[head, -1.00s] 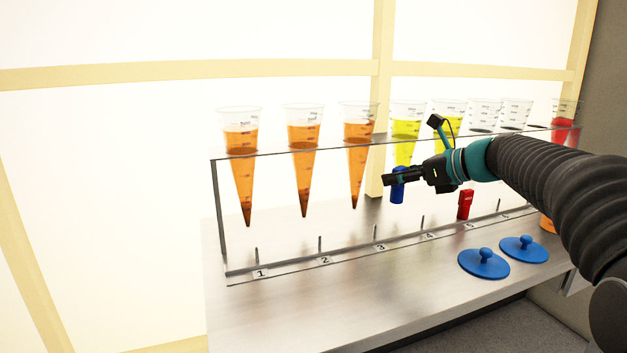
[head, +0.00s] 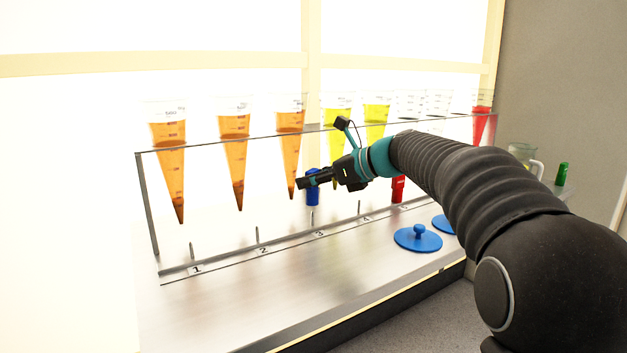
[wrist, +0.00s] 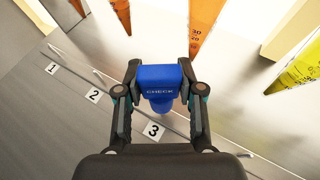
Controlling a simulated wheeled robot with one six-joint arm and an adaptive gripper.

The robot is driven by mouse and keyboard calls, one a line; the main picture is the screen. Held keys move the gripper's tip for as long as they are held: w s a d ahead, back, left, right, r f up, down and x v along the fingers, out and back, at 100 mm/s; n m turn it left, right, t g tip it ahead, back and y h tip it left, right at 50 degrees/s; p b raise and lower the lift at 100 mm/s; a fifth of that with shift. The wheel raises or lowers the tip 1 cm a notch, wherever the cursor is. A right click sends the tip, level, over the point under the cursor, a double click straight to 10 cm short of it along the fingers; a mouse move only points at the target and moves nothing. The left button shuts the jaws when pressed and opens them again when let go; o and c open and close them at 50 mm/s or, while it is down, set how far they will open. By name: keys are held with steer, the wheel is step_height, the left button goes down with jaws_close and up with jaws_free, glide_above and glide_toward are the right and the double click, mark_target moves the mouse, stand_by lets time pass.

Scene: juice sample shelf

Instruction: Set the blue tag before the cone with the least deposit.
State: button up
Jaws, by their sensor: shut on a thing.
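My gripper (head: 308,183) is shut on the blue tag (head: 313,195), which hangs upright below the fingers. In the wrist view the blue tag (wrist: 158,88) shows the word CHECK between the two fingers. It is held above the rail near label 3 (head: 318,234). Three cones with orange juice hang at the left: the first (head: 170,160), the second (head: 236,160) and the third (head: 290,140). Each has a dark tip; the deposit heights are too small to compare surely. Yellow cones (head: 376,115), clear cones (head: 437,103) and a red cone (head: 482,120) follow to the right, partly behind my arm.
A red tag (head: 398,188) stands on the rail near label 5. Blue lids (head: 418,238) lie on the steel counter (head: 230,310). A pitcher (head: 522,155) and a green object (head: 562,173) stand at the far right. The counter's front left is clear.

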mark_target(313, 198)
steer(key=shift+f+b, duration=0.4)
steer(key=shift+f, duration=0.2)
steer(key=shift+r, duration=0.2)
steer(key=shift+p, duration=0.35)
steer(key=shift+p, duration=0.55)
steer(key=shift+f+b, duration=0.6)
steer(key=shift+f, duration=1.4)
stand_by(0.8)
steer(key=o, duration=1.1)
steer(key=shift+d, duration=0.15)
